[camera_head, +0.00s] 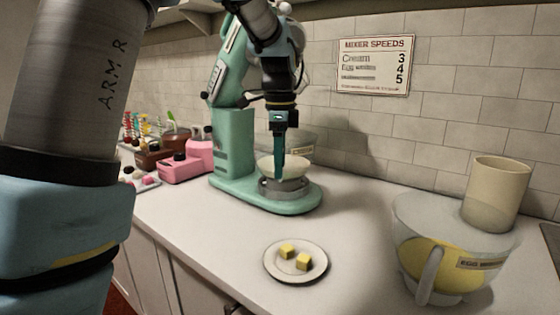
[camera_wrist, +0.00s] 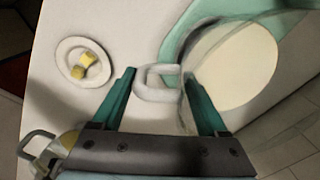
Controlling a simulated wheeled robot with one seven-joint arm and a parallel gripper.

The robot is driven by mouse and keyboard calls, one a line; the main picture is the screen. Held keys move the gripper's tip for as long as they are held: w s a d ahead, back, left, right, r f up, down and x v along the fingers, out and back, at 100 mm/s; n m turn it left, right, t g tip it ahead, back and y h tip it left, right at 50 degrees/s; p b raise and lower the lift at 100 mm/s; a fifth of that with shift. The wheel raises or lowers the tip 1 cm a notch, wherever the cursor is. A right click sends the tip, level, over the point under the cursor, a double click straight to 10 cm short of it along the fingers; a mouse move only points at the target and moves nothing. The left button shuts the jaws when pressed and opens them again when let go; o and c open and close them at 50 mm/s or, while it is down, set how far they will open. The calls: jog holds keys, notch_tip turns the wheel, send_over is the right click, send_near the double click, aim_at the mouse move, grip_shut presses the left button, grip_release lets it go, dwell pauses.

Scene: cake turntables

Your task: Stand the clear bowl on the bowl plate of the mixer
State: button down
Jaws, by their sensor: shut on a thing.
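The clear bowl (camera_head: 312,144), with pale cream contents and a small label, is upright at the green mixer (camera_head: 234,150). Its base is right over the grey bowl plate (camera_head: 268,190); I cannot tell whether it rests there or hangs slightly above. My gripper (camera_head: 279,176) points down in front of the bowl. In the wrist view, my gripper (camera_wrist: 160,88) is shut on the bowl's handle (camera_wrist: 150,94), which lies between the teal fingers. The clear bowl wall (camera_wrist: 184,60) is on the right there.
A white plate with yellow cubes (camera_head: 304,262) lies in front. Another clear bowl (camera_head: 410,215) with yellow contents and a handle stands at right, by a beige cylinder (camera_head: 497,195). Pink containers (camera_head: 184,168) stand left of the mixer. The counter's middle is free.

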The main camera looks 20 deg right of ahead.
jog(key=shift+f, duration=0.3)
dwell(0.4)
grip_release()
